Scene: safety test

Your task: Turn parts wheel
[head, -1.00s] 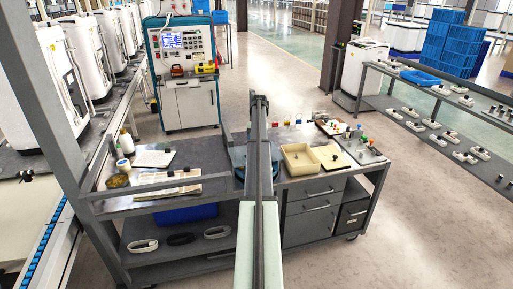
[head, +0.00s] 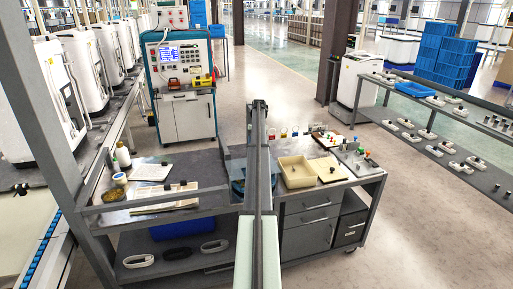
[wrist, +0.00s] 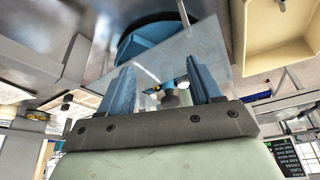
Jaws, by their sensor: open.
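The parts wheel is a blue, round, dark-rimmed thing (head: 238,181) on the grey bench, largely hidden behind a tall grey bar in the middle of the head view. In the wrist view the blue wheel (wrist: 145,40) shows beyond my gripper, partly behind a clear sheet. My gripper (wrist: 160,72) has two blue fingers spread apart with nothing held between them. A small grey knob-like part (wrist: 170,98) shows in the gap between the fingers; I cannot tell its distance. The fingers appear apart from the wheel. In the head view my fingers cannot be made out.
The clear sheet (wrist: 205,45) lies close around the fingertips. A cream tray (head: 296,174) stands right of the wheel, with small parts beyond it. Drawers (head: 310,218) are below.

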